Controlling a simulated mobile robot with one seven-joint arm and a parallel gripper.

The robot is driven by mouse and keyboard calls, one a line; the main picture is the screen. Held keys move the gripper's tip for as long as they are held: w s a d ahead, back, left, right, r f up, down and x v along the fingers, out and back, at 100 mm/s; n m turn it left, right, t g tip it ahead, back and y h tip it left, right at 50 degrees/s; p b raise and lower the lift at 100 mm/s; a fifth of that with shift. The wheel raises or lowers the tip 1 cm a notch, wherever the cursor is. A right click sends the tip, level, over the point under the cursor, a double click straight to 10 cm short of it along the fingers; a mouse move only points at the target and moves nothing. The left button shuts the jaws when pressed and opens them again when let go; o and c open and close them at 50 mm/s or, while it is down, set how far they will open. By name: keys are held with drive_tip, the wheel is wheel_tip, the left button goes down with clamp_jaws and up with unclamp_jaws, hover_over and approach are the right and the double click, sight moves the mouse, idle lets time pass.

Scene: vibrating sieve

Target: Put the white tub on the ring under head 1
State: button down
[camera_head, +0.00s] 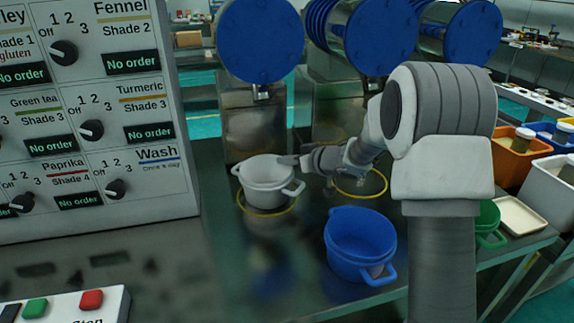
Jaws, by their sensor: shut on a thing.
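The white tub (266,184) is upright at the yellow ring (268,210) below the left blue-ended head (260,40). The front of the ring shows just under the tub; I cannot tell whether the tub rests on it or hangs slightly above. My gripper (292,160) reaches in from the right and is shut on the tub's back right rim. The fingertips are small and partly hidden by the tub's wall. A second yellow ring (360,183) below the middle head (381,36) is empty, with my arm partly over it.
A blue tub (360,243) stands on the table at the front, right of the white tub. A green tub (488,222) and a cream tray (522,215) lie at the right edge. A control panel (85,110) with knobs stands close on the left. The dark table front is clear.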

drive_tip(key=c, duration=1)
unclamp_jaws()
drive_tip(key=shift+r, duration=0.15)
